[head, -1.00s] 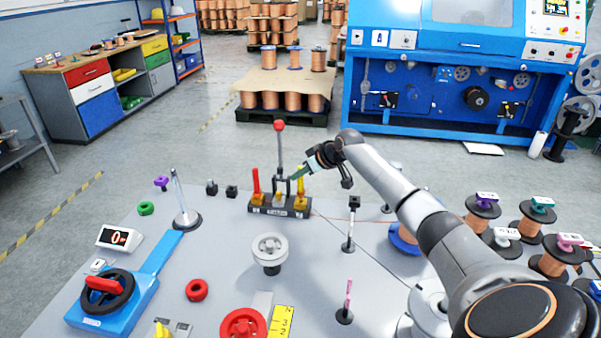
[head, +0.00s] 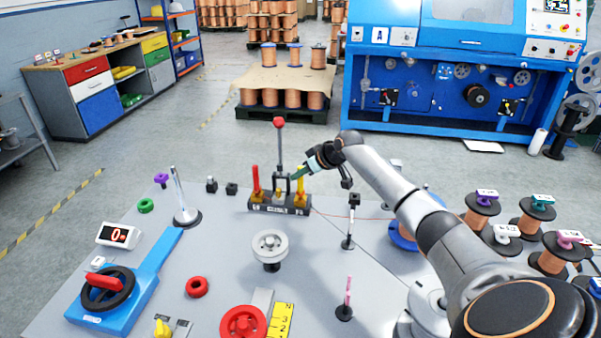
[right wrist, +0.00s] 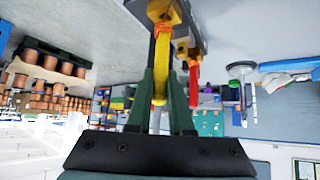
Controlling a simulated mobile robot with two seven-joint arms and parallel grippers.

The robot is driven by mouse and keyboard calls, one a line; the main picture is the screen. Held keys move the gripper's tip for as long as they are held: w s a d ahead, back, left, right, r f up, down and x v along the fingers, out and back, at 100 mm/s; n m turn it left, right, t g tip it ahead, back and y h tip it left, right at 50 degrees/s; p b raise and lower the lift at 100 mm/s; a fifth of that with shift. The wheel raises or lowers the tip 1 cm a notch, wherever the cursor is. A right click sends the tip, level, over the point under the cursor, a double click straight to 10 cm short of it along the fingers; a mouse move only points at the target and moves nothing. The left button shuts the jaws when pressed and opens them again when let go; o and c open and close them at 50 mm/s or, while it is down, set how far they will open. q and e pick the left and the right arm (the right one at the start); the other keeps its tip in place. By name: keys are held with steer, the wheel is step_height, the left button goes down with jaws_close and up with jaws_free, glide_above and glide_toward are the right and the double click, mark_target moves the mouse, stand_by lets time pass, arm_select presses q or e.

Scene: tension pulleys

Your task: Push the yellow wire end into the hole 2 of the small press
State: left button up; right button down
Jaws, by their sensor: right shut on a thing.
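The small press (head: 280,209) stands on the far part of the table, a dark block with an upright lever topped by a red ball (head: 279,122). A red upright piece (head: 256,180) is at its left side and the yellow wire end (head: 301,186) at its right side. My right gripper (head: 294,177) is at the yellow piece, above the press. In the right wrist view the fingers (right wrist: 160,100) are shut on the yellow wire end (right wrist: 160,76), whose far end meets a yellow part of the press. The holes are hidden, so seating depth cannot be told. My left gripper is not in view.
A grey wheel (head: 270,246) stands nearer on the table. A metal post (head: 183,200) is left of the press, and a black-topped post (head: 350,222) is right of it. A thin copper-coloured wire runs right from the press. My right arm covers the table's right part.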

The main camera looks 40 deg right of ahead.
steer(key=shift+f, duration=0.2)
stand_by(0.6)
steer(key=shift+f, duration=0.4)
stand_by(0.5)
steer(key=c, duration=0.9)
jaws_free()
steer(key=shift+o, duration=0.8)
steer(key=o, duration=0.3)
steer(key=shift+o, duration=0.2)
